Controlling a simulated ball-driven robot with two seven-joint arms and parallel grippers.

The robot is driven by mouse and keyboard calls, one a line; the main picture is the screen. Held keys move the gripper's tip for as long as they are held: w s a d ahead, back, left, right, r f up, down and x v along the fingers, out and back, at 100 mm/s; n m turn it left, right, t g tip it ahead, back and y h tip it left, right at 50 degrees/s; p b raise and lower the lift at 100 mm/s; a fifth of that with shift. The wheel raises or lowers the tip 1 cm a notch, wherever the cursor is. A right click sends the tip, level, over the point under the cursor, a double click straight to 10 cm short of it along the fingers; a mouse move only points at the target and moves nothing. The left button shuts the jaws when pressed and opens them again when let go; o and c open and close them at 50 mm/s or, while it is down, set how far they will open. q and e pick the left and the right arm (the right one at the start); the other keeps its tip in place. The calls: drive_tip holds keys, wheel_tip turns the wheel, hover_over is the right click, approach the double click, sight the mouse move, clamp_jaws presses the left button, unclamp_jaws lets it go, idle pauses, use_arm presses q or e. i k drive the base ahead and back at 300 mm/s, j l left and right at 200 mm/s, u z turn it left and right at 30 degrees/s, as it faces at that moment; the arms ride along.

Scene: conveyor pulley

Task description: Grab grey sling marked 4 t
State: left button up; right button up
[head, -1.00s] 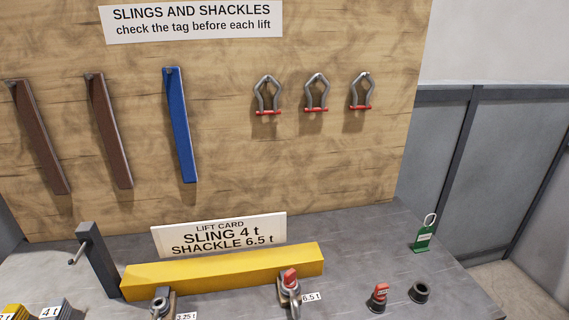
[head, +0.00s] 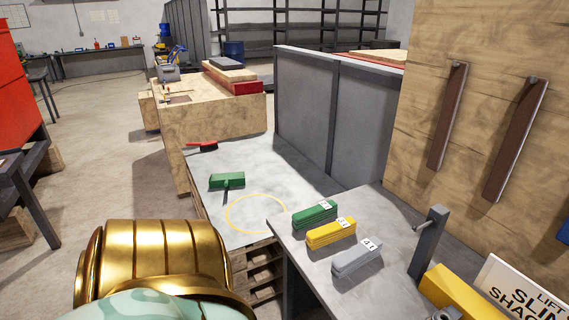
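The grey sling (head: 357,262), a folded stack with a white tag reading 4 t, lies on the grey bench (head: 310,266) in the head view. It is the nearest in a row with a yellow sling (head: 331,233) and a green sling (head: 315,213), each with a white tag. Nothing is touching the grey sling from above. A gold and pale green part of my own body fills the lower left. Neither gripper shows in this view.
A dark grey post (head: 428,245) with a handle and a yellow beam (head: 465,296) stand right of the grey sling. The lift card (head: 520,290) is cut off at lower right. Left of the bench, a lower table (head: 232,165) holds a green block (head: 227,181) and bears a yellow circle.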

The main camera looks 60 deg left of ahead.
sight(347, 262)
drive_tip(key=u, duration=1.45)
